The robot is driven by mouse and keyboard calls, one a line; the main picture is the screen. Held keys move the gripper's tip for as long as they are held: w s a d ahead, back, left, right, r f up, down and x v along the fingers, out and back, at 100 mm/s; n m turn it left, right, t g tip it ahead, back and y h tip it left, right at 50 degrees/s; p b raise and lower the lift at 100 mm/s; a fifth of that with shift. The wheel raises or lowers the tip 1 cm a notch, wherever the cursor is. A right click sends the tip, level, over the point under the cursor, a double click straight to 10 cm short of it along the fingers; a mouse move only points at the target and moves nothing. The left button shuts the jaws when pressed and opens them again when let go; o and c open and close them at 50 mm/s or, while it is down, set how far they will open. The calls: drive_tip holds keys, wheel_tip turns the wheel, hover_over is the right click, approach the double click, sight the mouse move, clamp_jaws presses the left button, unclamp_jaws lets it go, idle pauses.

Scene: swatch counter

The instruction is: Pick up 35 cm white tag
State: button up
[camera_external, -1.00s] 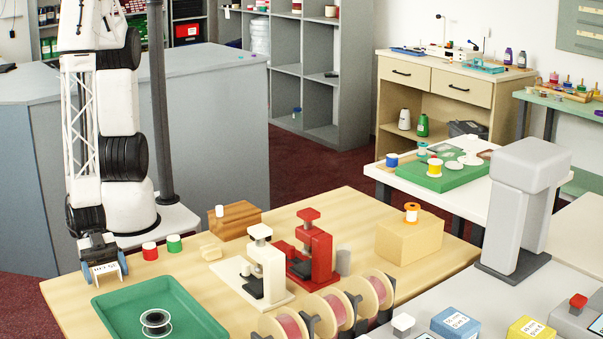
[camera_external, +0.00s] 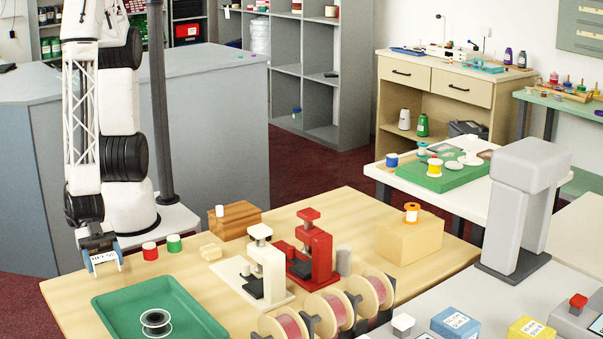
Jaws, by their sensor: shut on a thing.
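A small white tag (camera_external: 103,257) with dark lettering is between the blue fingertips of my gripper (camera_external: 105,262), at the left end of the wooden table. The lettering is too small to read surely. My gripper is shut on the tag and points down. The tag appears to be held above the table's left corner; the exact gap beneath it is hard to judge.
A red spool (camera_external: 150,251) and a green spool (camera_external: 174,244) stand just right. White (camera_external: 262,270) and red (camera_external: 318,252) presses stand farther right on the wooden table (camera_external: 70,293).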

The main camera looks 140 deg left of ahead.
sight(103, 255)
drive_tip(key=shift+r, duration=3.5)
